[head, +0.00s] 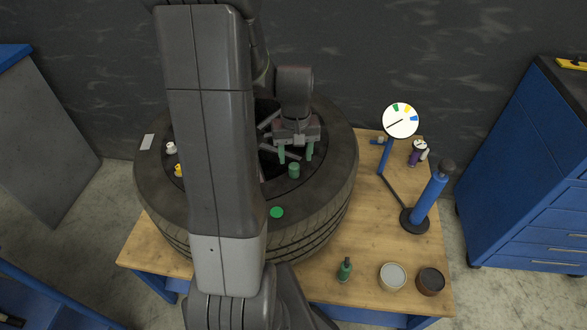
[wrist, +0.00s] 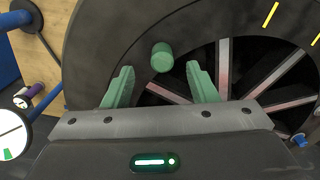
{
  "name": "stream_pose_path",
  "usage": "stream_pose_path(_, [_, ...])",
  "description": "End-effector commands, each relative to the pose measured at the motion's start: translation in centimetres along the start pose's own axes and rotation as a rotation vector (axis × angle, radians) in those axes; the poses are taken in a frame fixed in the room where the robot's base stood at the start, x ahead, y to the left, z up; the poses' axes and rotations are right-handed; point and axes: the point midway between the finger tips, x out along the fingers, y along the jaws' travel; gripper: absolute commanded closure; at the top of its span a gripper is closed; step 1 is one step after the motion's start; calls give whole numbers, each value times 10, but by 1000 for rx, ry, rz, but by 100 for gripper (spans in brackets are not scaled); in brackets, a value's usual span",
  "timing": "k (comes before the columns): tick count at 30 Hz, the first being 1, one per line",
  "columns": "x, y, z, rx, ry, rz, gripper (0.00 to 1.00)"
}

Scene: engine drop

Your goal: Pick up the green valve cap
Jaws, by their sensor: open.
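The green valve cap (head: 294,170) is a small green cylinder standing on the tire (head: 345,190), near the inner edge of its upper sidewall. In the wrist view the cap (wrist: 162,57) lies just beyond the fingertips, about midway between them. My gripper (head: 295,158) is open, with its green fingers apart and pointing at the cap. In the wrist view the open gripper (wrist: 160,74) holds nothing, and I see no contact with the cap.
A flat green disc (head: 277,212), a white cap (head: 171,148) and a yellow cap (head: 179,170) are also on the tire. A blue pump (head: 430,198), a dial gauge (head: 400,120), a green bottle (head: 345,270) and two tins (head: 392,277) stand on the wooden table (head: 350,240).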

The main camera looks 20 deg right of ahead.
Motion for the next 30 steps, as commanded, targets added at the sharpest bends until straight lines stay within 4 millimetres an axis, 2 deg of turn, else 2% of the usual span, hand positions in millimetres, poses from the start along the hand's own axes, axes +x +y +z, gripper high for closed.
stream_pose_path(5, [11, -1, 0, 0, -1, 0, 47])
stream_pose_path(15, [53, -2, -2, 0, -1, 0, 47])
stream_pose_path(24, [56, -2, -2, 0, 2, 0, 47])
stream_pose_path(30, [56, -2, -2, 0, 1, 0, 87])
